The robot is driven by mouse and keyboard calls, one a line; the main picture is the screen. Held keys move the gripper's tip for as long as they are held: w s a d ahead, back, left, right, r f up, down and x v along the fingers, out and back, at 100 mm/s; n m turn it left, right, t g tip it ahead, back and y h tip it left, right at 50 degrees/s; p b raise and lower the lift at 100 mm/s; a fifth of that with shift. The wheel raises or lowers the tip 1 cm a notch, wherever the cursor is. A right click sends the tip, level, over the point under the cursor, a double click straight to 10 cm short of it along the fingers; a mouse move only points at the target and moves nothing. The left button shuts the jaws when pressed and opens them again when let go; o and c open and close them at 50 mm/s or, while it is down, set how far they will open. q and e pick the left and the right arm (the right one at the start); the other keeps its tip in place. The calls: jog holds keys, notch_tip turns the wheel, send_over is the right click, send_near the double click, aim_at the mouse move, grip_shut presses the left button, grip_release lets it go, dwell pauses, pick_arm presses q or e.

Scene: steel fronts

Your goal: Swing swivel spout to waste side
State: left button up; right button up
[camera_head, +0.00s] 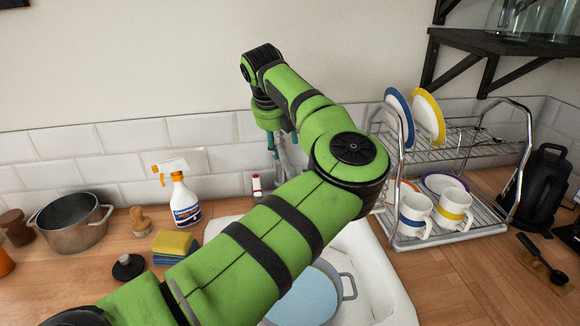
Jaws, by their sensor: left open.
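My left arm reaches in from the lower left across the white sink (392,291). My left gripper (279,160) points down near the tiled wall behind the sink. It is open, and my forearm hides part of it. The swivel spout cannot be made out; my arm covers the area behind the sink where the gripper is. I cannot tell whether the gripper touches the spout. My right gripper is not in view.
A light-blue pan (312,298) lies in the sink. To the left are a spray bottle (184,200), sponges (173,244), a black stopper-like piece (128,267) and a pot (72,221).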

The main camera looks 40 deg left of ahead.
aim_at(283, 162)
pick_arm(q)
notch_tip(283, 162, down, 3)
jog(key=shift+r+p, duration=0.1)
jog(key=shift+p, duration=0.7)
jog(key=p+x, duration=0.1)
jog(key=x, duration=0.2)
jog(key=shift+w+a+r, duration=0.1)
jog(key=shift+w+a+f+p, duration=0.1)
jog(key=shift+w+f+p, duration=0.15)
jog(key=shift+f, duration=0.45)
jog(key=c, duration=1.1)
grip_shut()
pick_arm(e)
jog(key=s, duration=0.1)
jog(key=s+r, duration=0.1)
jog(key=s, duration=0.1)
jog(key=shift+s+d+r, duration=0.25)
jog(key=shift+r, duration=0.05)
